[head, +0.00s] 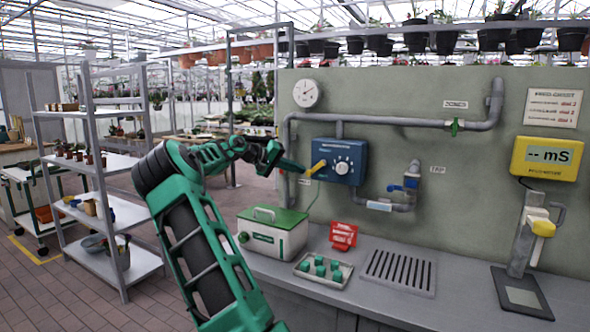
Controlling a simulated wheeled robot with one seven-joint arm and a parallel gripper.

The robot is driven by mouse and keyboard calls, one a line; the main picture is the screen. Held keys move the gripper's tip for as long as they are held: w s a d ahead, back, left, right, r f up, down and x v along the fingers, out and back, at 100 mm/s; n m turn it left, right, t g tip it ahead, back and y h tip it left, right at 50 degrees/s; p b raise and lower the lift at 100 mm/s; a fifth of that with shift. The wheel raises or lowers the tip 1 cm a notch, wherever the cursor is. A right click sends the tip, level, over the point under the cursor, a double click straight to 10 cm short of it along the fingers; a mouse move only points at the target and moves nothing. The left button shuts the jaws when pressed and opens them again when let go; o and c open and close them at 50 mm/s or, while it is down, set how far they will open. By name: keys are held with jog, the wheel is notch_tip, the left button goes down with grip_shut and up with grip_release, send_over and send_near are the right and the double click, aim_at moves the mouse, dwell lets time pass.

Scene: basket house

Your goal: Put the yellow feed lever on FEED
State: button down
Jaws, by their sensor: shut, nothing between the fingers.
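The yellow feed lever (318,167) sticks out at the left side of the blue dosing box (345,152) on the wall. It slants down to the left from its pivot. My gripper (303,168) is shut and empty. Its fingertips are just left of the lever's free end in the picture; I cannot tell whether they touch it. A small white label (305,181) is below the lever, too small to read, so I cannot tell which mark is FEED.
A white tank with a green lid (272,232), a red holder (343,236) and a tray of green caps (323,270) stand on the bench under the box. Grey pipes (390,122) run along the wall. A yellow meter (547,158) hangs at the right.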

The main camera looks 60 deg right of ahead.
jog(key=shift+s, duration=0.15)
dwell(0.4)
jog(key=w+d+r+v, duration=0.1)
jog(key=v, duration=1.2)
jog(key=shift+d+r, duration=0.3)
jog(key=shift+d, duration=0.1)
